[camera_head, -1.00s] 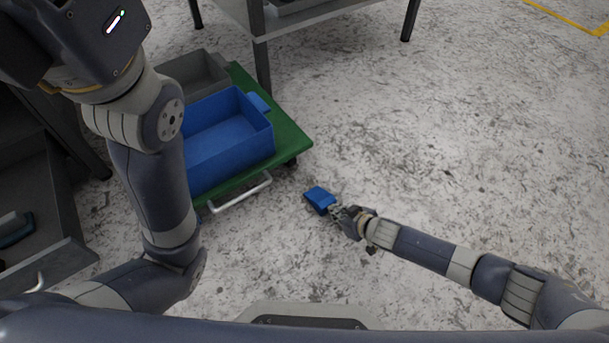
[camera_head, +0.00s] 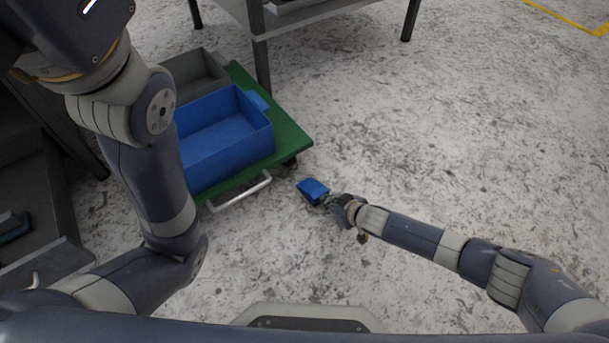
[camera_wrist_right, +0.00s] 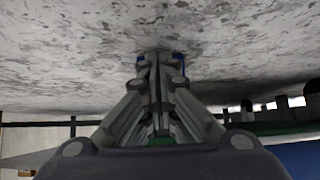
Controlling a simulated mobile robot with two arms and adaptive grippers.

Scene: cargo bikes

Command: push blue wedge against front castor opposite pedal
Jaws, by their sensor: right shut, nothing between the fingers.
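The blue wedge (camera_head: 313,190) lies on the floor just off the near right corner of the green cart (camera_head: 296,138). A dark castor (camera_head: 291,161) shows under that corner, and a gap of floor separates it from the wedge. My right gripper (camera_head: 329,200) is shut, with its tips at the wedge's near right side. In the right wrist view the shut fingers (camera_wrist_right: 160,58) hide most of the wedge; only blue slivers (camera_wrist_right: 181,63) show beside the tips. I cannot make out a pedal for certain. My left arm comes in from the left; its gripper is out of frame.
A blue bin (camera_head: 228,137) and a grey bin (camera_head: 198,75) sit on the cart. A silver bar (camera_head: 240,191) sticks out at its near edge. A table (camera_head: 325,15) stands behind. The floor to the right is clear.

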